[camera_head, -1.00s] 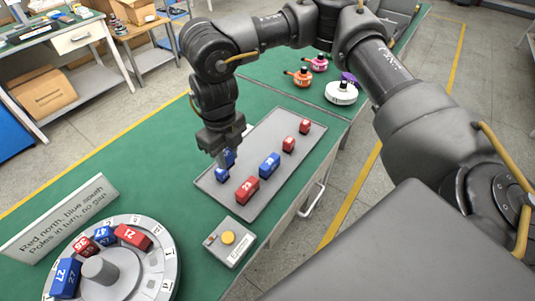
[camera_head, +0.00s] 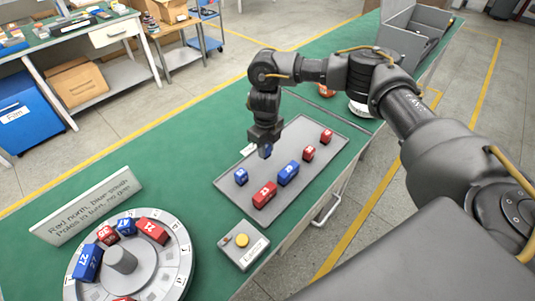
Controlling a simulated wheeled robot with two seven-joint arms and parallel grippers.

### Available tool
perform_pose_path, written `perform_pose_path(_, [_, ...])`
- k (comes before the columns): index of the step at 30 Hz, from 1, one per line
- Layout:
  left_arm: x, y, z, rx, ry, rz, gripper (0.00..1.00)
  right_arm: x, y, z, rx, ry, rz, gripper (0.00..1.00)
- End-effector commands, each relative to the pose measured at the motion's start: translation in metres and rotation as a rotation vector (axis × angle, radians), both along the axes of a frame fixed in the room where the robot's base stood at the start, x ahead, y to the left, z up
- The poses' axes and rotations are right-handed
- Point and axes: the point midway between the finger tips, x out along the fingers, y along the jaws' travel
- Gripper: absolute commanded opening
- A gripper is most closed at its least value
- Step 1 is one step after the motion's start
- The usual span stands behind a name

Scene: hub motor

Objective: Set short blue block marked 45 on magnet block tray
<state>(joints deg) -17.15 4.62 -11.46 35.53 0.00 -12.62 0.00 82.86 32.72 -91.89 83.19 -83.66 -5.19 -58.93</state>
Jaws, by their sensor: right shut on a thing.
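My right gripper (camera_head: 265,143) is shut on a small blue block (camera_head: 266,151), by the far long edge of the grey magnet block tray (camera_head: 243,207). The fingers cover part of the held block, and its number cannot be read. I cannot tell whether it touches the tray or hangs just above it. On the tray lie a short blue block (camera_head: 241,177), a longer blue block (camera_head: 288,173), a red block (camera_head: 265,195), and two smaller red blocks (camera_head: 308,153) and (camera_head: 326,136). My left gripper is not in view.
A round grey rotor (camera_head: 180,262) with red and blue blocks stands at the lower left, before a sign (camera_head: 85,205). A box with a yellow button (camera_head: 242,241) sits near the tray. A grey bin (camera_head: 410,35) stands at the far right.

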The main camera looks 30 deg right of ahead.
Motion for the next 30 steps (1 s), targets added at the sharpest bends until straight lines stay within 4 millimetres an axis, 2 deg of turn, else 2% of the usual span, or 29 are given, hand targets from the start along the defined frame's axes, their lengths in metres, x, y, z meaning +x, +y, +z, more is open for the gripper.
perform_pose_path(4, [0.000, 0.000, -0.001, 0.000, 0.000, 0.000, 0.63, 0.002, -0.003, -0.006, -0.001, 0.002, -0.001, 0.01])
perform_pose_path(11, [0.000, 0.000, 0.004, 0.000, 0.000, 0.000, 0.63, 0.002, -0.004, -0.034, 0.001, 0.003, -0.001, 0.01])
perform_pose_path(24, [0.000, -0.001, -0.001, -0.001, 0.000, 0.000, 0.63, 0.003, -0.004, -0.042, 0.000, 0.001, 0.000, 0.01])
perform_pose_path(25, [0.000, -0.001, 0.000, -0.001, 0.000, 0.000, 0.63, 0.003, -0.004, -0.041, 0.000, 0.001, 0.000, 0.30])
perform_pose_path(30, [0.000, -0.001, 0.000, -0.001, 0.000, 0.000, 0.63, 0.003, -0.004, -0.040, 0.000, 0.001, 0.000, 0.49])
